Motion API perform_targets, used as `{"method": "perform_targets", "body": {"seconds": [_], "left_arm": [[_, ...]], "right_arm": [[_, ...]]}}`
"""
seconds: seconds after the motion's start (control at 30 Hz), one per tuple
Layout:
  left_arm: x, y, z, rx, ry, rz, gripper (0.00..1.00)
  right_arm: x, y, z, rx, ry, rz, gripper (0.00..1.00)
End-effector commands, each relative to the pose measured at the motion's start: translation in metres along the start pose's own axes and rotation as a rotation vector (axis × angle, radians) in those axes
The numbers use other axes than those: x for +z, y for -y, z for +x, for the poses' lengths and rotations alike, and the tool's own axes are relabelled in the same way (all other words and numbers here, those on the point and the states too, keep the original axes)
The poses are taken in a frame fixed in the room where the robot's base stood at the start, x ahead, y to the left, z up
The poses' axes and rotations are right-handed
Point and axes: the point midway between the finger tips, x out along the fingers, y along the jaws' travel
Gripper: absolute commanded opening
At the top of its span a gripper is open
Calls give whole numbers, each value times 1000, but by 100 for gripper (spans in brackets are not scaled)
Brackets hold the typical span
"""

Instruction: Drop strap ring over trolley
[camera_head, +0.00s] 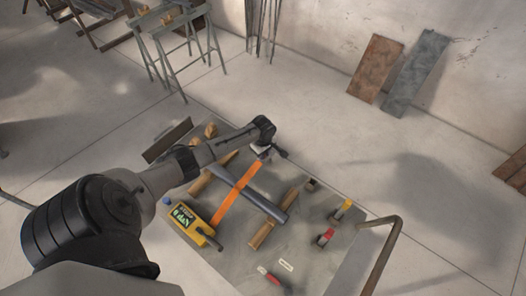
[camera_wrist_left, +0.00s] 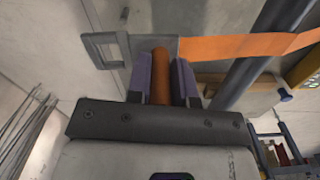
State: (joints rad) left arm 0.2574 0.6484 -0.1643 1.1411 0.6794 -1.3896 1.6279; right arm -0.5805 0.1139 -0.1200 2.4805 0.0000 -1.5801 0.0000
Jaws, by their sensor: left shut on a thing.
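The orange strap (camera_head: 238,193) runs from my left gripper (camera_head: 268,153) down and left across a dark grey tube (camera_head: 258,202). The left wrist view shows the strap (camera_wrist_left: 240,46) stretching right, with a flat grey metal ring (camera_wrist_left: 126,52) at its end. The ring has a rectangular opening and lies just beyond the fingertips. My left gripper (camera_wrist_left: 160,80) is shut on an orange, rounded piece at the strap's ring end. In the head view the ring is too small to make out clearly. I cannot tell which part is the trolley. My right gripper is not in view.
A yellow device (camera_head: 188,222) sits by the strap's lower end. Wooden pieces (camera_head: 268,226) and red-and-yellow-ended tools (camera_head: 326,237) lie on the grey surface (camera_head: 235,248). A bent brown bar (camera_head: 385,232) rises at its right. Sawhorses (camera_head: 175,50) and leaning boards (camera_head: 378,68) stand behind.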

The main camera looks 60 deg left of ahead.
Motion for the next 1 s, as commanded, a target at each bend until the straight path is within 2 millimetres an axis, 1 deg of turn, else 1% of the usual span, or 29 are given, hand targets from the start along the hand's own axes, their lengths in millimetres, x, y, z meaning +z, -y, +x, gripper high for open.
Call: {"method": "perform_targets", "body": {"seconds": [0.03,0.2,0.5,0.73,1.0], "left_arm": [[0,0,7,-1,1,-1,0],[0,0,23,0,-1,-2,0],[0,0,46,0,0,-1,0],[0,0,55,1,-1,-1,0],[0,0,57,1,-1,0,0]], "right_arm": [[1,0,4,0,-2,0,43],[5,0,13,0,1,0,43],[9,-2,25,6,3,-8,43],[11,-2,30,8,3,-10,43],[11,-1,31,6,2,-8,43]]}}
